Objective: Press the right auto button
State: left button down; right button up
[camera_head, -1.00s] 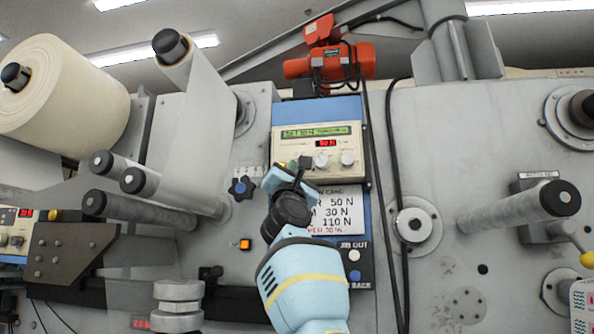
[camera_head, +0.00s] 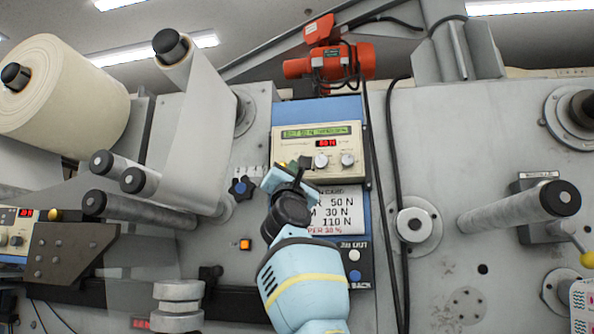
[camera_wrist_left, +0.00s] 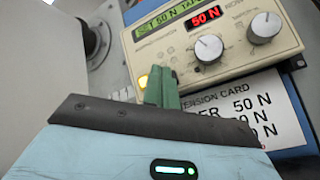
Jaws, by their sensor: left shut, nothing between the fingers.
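The tension controller (camera_head: 318,172) is a beige panel with a green display, a red readout and two knobs, on a blue backing at the middle. A small lit yellow button (camera_wrist_left: 143,81) shows at its lower left in the left wrist view, partly hidden by my fingers; its label is not readable. My left gripper (camera_wrist_left: 166,84) is shut and empty, with its green fingertips at the panel's lower edge, close beside the lit button. I cannot tell whether they touch the panel. In the head view my left gripper (camera_head: 304,164) covers the panel's lower left. My right gripper is not in view.
A white tension card (camera_head: 340,213) sits below the panel. A dark blue star knob (camera_head: 241,188) and an orange lit button (camera_head: 245,244) are left of my arm. Black cables (camera_head: 397,180) run down on the right. Another control panel (camera_head: 14,236) is at far left.

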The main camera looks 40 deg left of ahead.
pick_arm(q)
jog(key=shift+w, duration=0.15)
jog(key=shift+w+a, duration=0.25)
jog(key=shift+w, duration=0.05)
jog(key=shift+w+a, duration=0.15)
jog(key=shift+w, duration=0.15)
dwell(1.0)
jog(key=shift+s, duration=0.15)
jog(key=shift+s+d, duration=0.45)
jog(key=shift+s, duration=0.15)
jog(key=s+d, duration=0.2)
jog(key=s, duration=0.3)
jog(key=shift+s+d, duration=0.1)
jog(key=shift+d, duration=0.3)
jog(key=shift+f, duration=0.1)
dwell(0.6)
